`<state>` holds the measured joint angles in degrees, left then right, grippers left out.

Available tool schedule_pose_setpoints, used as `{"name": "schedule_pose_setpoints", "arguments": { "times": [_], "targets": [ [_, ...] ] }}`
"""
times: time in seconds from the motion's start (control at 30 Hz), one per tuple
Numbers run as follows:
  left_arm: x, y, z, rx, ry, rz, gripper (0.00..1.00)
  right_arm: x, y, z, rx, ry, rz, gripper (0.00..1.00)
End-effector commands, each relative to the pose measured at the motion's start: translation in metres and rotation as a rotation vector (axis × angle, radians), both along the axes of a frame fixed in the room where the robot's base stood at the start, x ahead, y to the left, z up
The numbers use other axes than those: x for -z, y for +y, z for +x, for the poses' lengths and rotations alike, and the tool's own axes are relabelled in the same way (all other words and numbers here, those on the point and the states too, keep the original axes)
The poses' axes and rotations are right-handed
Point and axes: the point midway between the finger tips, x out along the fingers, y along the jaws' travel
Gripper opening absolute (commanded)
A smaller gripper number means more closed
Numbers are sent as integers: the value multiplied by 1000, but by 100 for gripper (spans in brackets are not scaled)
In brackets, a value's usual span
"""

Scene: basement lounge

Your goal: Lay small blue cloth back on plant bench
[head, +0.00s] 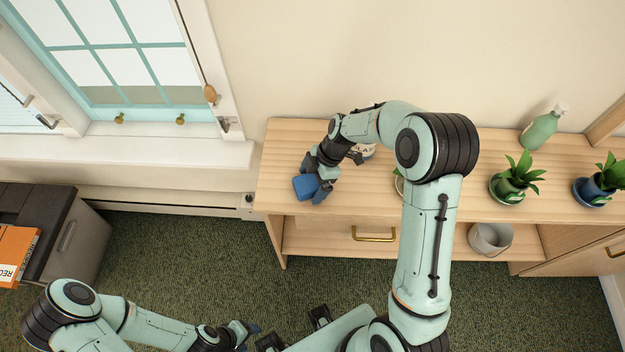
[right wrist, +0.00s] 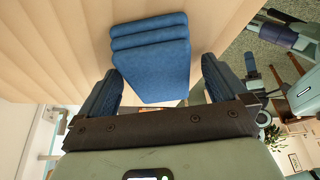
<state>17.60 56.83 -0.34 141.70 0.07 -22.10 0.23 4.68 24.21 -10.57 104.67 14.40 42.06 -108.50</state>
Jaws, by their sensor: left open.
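The small blue cloth (head: 304,188) is a folded pad at the left end of the light wood plant bench (head: 285,150). It lies on or just above the top; I cannot tell which. My right gripper (head: 322,177) is at the cloth, reaching down over the bench. In the right wrist view the folded cloth (right wrist: 152,55) shows several layers between and beyond the spread fingers (right wrist: 163,88), with a gap beside one finger. My left gripper (head: 247,333) is open and empty, low over the carpet, away from the bench.
A labelled pot (head: 366,150) stands partly hidden behind my right arm. Potted plants (head: 515,178) and a green bottle (head: 540,130) stand further right on the bench. A metal bucket (head: 490,238) is on the lower shelf. A window sill (head: 170,152) borders the left.

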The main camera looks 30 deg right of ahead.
Motion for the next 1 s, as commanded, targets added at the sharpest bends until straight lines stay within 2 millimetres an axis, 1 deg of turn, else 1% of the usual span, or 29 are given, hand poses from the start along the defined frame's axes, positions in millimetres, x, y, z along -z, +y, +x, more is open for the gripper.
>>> {"name": "schedule_pose_setpoints", "arguments": {
  "times": [0.13,0.23,0.6,0.7,0.83,1.0],
  "targets": [
    [-5,0,3,0,-3,0,60,-4,0,1,0,-1,0,99],
    [-3,0,2,0,-2,0,60,-14,-5,1,2,-5,0,99],
    [-5,0,3,0,-3,0,60,-86,-34,-5,2,-5,-1,99],
    [-6,0,3,0,-4,0,60,-100,-40,-6,1,-3,0,99],
    [-6,0,4,0,-4,0,60,-110,-44,-7,1,-2,0,99],
    [-6,0,4,0,-4,0,60,-113,-46,-8,1,1,0,99]
  ]
}}
